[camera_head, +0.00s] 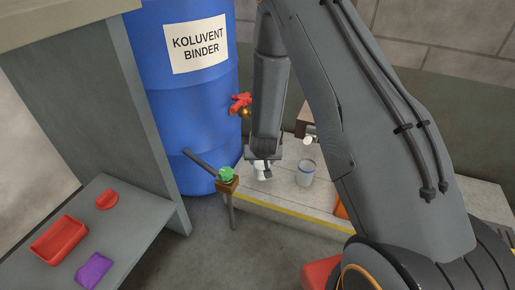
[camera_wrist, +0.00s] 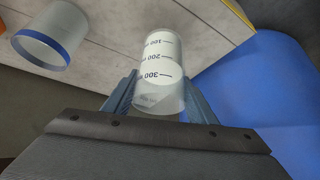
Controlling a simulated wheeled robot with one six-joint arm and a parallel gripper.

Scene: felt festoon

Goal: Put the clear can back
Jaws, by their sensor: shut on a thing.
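My gripper (camera_head: 262,163) is shut on a clear can with volume marks, which shows up close in the wrist view (camera_wrist: 158,72). The marks 100, 200 and 300 face the camera, and the can looks whitish inside. In the head view only a small pale part of this can (camera_head: 261,172) shows below my gripper, near the left end of a pale bench. I cannot tell whether it touches the bench. A second clear can with a blue rim (camera_head: 306,174) stands on the bench to the right, apart from my gripper; it also shows in the wrist view (camera_wrist: 42,44).
A blue drum (camera_head: 192,120) labelled KOLUVENT BINDER, with a red tap (camera_head: 240,103), stands behind left. A post with a green top (camera_head: 226,175) stands left of my gripper. The bench (camera_head: 285,200) has a yellow front edge. A grey shelf at left holds a red tray (camera_head: 59,240).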

